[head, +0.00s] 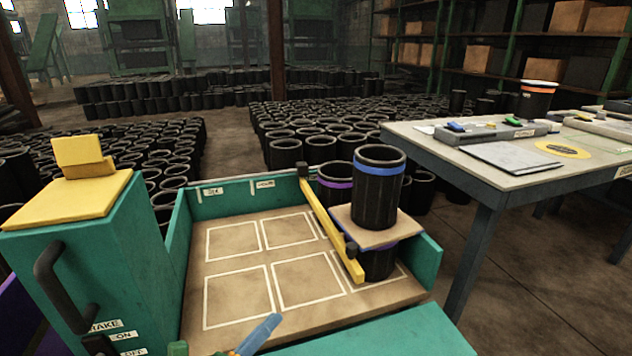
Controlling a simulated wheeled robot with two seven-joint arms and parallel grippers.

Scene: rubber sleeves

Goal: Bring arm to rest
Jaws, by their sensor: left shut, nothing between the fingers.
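Only the blue tip of my left gripper (260,334) shows, at the bottom edge left of the middle. It is shut and empty, in front of the near edge of the tray's tan floor. My right gripper is not in view. The green-walled tray (428,265) has white-outlined squares on its floor. At its right side a black sleeve with a blue band (377,192) stands upright on a tan board (345,222). Another sleeve (379,262) is under the board. A purple-banded sleeve (335,186) stands behind, partly hidden.
A yellow bar (331,229) crosses the tray beside the stack. A green cabinet (130,255) with a black handle and brake labels stands at left. A worktable (410,133) is at right, with an orange-banded sleeve (537,101) on it. Many black sleeves fill the floor behind.

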